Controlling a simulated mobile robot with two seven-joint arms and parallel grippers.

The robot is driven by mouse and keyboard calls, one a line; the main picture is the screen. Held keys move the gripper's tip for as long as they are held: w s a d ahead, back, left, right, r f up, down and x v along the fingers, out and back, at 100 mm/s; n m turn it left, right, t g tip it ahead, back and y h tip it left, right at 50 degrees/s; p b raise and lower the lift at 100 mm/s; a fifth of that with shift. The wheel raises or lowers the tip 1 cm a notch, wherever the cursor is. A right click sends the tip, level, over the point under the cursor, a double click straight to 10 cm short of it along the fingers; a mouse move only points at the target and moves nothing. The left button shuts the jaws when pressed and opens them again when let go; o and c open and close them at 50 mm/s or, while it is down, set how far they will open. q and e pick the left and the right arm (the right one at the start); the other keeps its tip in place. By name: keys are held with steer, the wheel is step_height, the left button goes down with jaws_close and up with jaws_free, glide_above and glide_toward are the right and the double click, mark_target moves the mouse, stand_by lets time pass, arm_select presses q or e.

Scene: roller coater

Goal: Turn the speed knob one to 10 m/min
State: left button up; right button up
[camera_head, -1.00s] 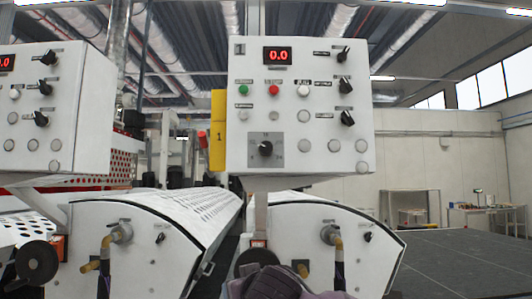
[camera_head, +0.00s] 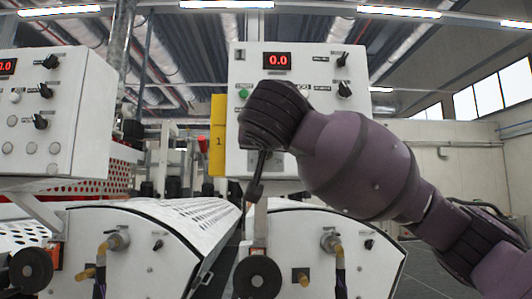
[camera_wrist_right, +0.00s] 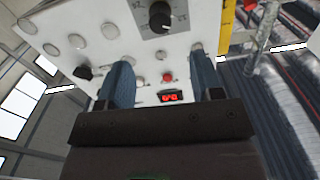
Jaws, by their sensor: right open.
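Control panel one (camera_head: 236,165) is white, with a red display (camera_head: 277,61) reading 0.0. In the head view my right arm covers its lower middle and hides the speed knob. In the right wrist view the panel appears upside down. There the black speed knob (camera_wrist_right: 160,17) sits on a grey dial plate (camera_wrist_right: 181,18) at the top edge. My right gripper (camera_wrist_right: 160,58) is open and empty, its two blue fingers spread before the panel. The knob shows beyond the gap between the fingertips, and no contact is visible. The knob's exact setting is too small to read. My left gripper is not in view.
Other black knobs (camera_head: 343,89) and a green button (camera_head: 243,94) are on the same panel. A red button (camera_wrist_right: 167,77) shows between my fingers. A second panel (camera_head: 78,125) stands at the left. White perforated roller covers (camera_head: 190,218) lie below.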

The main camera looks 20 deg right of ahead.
steer(key=shift+p+x, duration=0.55)
steer(key=shift+x, duration=4.7)
steer(key=shift+f, duration=0.1)
steer(key=c, duration=0.9)
